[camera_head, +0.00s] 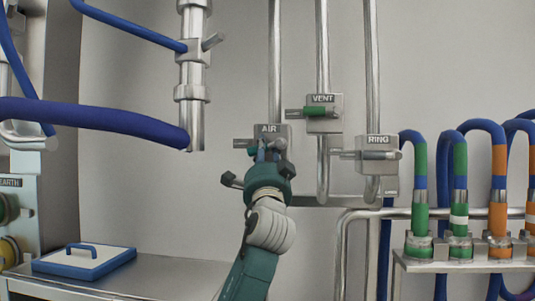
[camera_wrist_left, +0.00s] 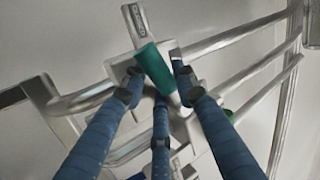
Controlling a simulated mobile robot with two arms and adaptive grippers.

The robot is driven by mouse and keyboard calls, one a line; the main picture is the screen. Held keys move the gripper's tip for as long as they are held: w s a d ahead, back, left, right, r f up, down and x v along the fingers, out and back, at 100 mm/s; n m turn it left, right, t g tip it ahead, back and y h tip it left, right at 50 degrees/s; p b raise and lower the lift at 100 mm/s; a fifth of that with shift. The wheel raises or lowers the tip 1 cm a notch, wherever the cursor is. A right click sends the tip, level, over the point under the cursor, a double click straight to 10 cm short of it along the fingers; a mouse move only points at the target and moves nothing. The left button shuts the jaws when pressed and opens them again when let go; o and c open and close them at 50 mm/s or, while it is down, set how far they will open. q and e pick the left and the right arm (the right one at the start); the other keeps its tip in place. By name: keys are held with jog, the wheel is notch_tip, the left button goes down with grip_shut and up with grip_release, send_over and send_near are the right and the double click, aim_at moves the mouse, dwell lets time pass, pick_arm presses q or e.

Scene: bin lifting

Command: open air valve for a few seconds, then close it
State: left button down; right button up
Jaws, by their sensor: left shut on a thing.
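The air valve (camera_head: 284,131) is a grey metal block labelled AIR on a vertical pipe at the middle of the head view. A green-sleeved handle (camera_head: 241,143) sticks out to its left. My left gripper (camera_head: 268,150) is at the front of the valve and covers its lower part. In the left wrist view, a green handle (camera_wrist_left: 154,67) lies between the blue fingers of my left gripper (camera_wrist_left: 156,86), which is shut on it. Just where the fingers touch the handle is partly hidden. My right gripper is not in view.
The VENT valve (camera_head: 323,124) with a green handle and the RING valve (camera_head: 379,155) sit close on the right. Blue hoses with coloured bands stand in a metal rack (camera_head: 470,266) at right. A thick blue hose (camera_head: 95,116) crosses at left above a white-and-blue lidded tray (camera_head: 84,261).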

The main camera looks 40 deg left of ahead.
pick_arm(q)
jog(key=m+t+h, duration=0.1)
jog(key=m, duration=0.1)
jog(key=r+m+t+h+p, duration=0.1)
jog(key=shift+s+a+m, duration=0.1)
jog(key=shift+m, duration=0.3)
jog(key=shift+r+m+t+h+p, duration=0.1)
jog(key=shift+m+t+h+p, duration=0.45)
jog(key=shift+m, duration=0.55)
jog(key=c, duration=1.4)
grip_release()
jog(key=shift+s, duration=0.1)
jog(key=shift+s+d+f, duration=0.15)
jog(key=shift+d+f, duration=0.05)
jog(key=shift+f, duration=0.05)
jog(key=v, duration=1.1)
jog(key=shift+s, duration=0.2)
